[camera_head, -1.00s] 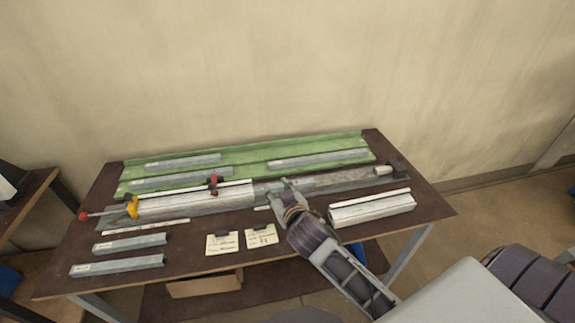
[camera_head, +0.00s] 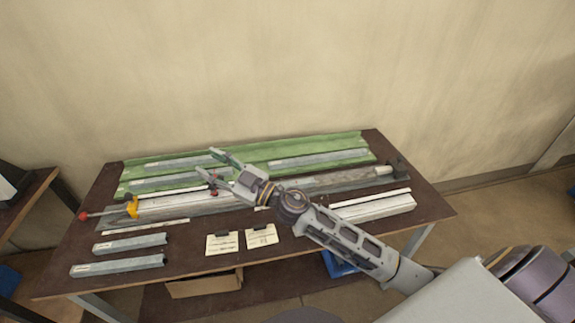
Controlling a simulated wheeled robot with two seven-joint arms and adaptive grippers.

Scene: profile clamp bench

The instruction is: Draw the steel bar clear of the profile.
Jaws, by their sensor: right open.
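The pale profile (camera_head: 168,207) lies along the grey fixture rail on the left half of the bench. A grey steel piece (camera_head: 306,182) shows on the rail to the right of my wrist. It looks like the steel bar, but my gripper and wrist hide where it meets the profile. My right gripper (camera_head: 207,162) is open and empty, its fingers spread to the upper left above the profile's right part. A red clamp part (camera_head: 214,191) shows just below the fingers, partly hidden. My left gripper is not in view.
A yellow clamp (camera_head: 132,207) with a red knob (camera_head: 83,216) stands at the rail's left end. A green tray (camera_head: 345,141) with several grey bars is behind.

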